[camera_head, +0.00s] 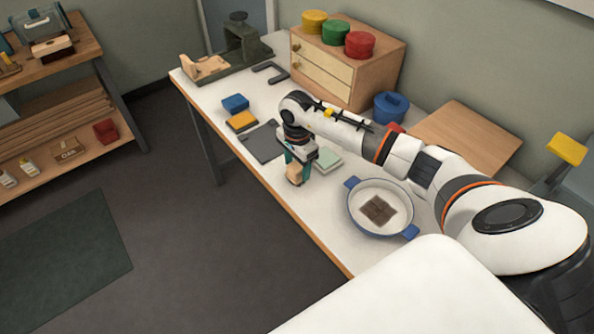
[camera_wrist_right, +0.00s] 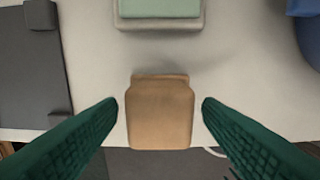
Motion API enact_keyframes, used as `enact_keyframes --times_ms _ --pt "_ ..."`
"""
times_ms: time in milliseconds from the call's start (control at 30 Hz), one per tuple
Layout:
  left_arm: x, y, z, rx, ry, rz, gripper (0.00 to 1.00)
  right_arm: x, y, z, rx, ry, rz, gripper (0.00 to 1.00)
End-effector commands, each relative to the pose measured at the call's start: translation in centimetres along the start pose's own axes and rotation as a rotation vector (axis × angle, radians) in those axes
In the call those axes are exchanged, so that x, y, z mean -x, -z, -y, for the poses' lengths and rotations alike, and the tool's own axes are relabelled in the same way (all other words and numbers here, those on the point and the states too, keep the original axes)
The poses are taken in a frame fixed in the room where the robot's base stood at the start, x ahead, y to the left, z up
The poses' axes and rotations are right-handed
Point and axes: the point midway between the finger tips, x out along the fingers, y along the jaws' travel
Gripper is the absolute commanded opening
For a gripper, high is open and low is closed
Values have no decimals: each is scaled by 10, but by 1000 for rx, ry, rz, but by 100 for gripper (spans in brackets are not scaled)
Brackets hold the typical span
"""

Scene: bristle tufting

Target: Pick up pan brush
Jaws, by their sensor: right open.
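The pan brush (camera_head: 295,174), with a tan wooden body, is at the front edge of the white table. In the right wrist view the tan wooden body (camera_wrist_right: 160,115) is centred between the two green fingers. My right gripper (camera_head: 299,166) is open, with one finger on each side of the brush. In the wrist view its fingertips (camera_wrist_right: 160,104) show a gap to the wood on both sides. Any bristles under the body are hidden. My left gripper is not in view.
A pale green block (camera_head: 327,160) lies just behind the brush. A dark grey mat (camera_head: 262,145) is to the left. A blue-handled pan (camera_head: 367,187) with a brown patch inside stands to the right. A wooden drawer box (camera_head: 335,78) is at the back.

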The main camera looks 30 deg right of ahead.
Motion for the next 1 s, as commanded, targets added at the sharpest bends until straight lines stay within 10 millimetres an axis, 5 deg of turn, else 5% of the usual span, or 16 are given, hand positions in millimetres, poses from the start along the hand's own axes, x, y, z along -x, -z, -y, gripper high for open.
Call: enact_keyframes --times_ms 333,567,800,833,900,1000 --pt "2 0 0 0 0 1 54 -10 0 0 1 -1 0 60" --pt "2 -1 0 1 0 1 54 -10 0 0 1 -1 0 23" --pt "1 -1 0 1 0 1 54 -8 0 0 1 -2 0 23" --pt "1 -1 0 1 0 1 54 -6 0 -1 1 -2 0 11" --pt "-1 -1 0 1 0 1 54 1 0 -1 1 -4 0 2" --pt "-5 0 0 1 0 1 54 18 0 -1 2 -6 2 3"
